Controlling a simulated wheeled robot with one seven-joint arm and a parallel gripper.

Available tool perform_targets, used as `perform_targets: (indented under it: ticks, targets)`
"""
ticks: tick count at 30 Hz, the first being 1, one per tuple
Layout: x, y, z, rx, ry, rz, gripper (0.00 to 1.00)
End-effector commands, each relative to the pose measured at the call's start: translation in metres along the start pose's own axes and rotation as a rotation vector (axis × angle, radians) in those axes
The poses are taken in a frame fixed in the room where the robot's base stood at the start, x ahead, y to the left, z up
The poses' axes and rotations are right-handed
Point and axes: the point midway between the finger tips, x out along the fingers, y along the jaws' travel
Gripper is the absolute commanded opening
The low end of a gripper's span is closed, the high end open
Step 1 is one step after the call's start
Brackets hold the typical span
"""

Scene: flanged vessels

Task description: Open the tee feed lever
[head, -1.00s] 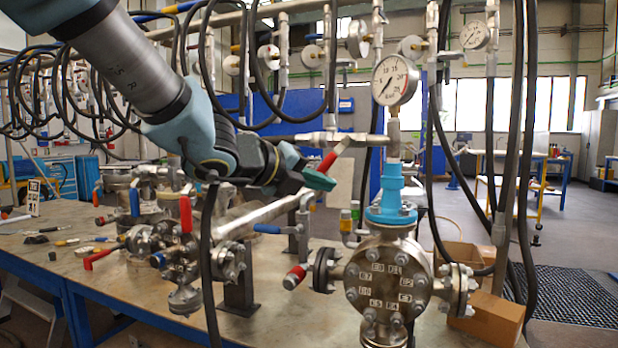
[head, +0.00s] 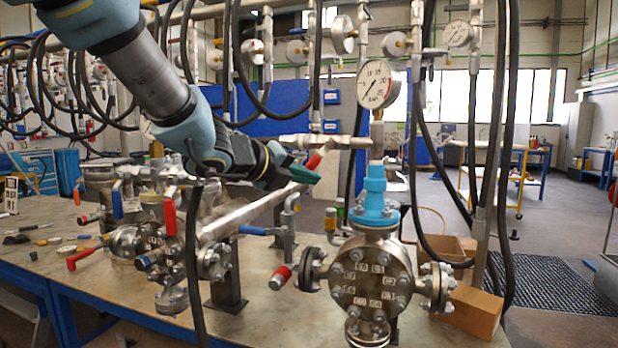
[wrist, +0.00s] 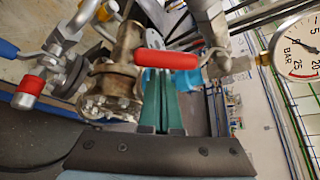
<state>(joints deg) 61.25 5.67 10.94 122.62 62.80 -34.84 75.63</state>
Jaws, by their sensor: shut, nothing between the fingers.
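A red-handled lever (head: 314,161) sits under the metal valve pipe (head: 325,140) that runs left from the gauge riser; it looks like the tee feed lever, though no label on it is readable. In the wrist view its red handle (wrist: 165,59) lies crosswise just beyond my fingertips. My gripper (head: 304,173) has green fingers, shut and empty, just below and left of the lever. The fingers also show in the wrist view (wrist: 161,98), close together under the handle. I cannot tell whether they touch it.
A pressure gauge (head: 377,84) stands on a blue neck (head: 374,200) above a flanged vessel (head: 370,275). A blue lever (head: 255,231) and several red levers sit on piping to the left. Black hoses (head: 497,180) hang at right. Boxes (head: 473,309) stand on the bench's right end.

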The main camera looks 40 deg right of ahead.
Motion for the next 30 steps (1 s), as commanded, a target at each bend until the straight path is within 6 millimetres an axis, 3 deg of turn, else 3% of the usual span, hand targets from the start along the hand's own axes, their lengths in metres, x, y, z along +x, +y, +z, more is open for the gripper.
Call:
perform_targets:
  ticks: [30]
  targets:
    - [-0.009, -0.001, 0.017, 0.200, -0.003, 0.117, 0.00]
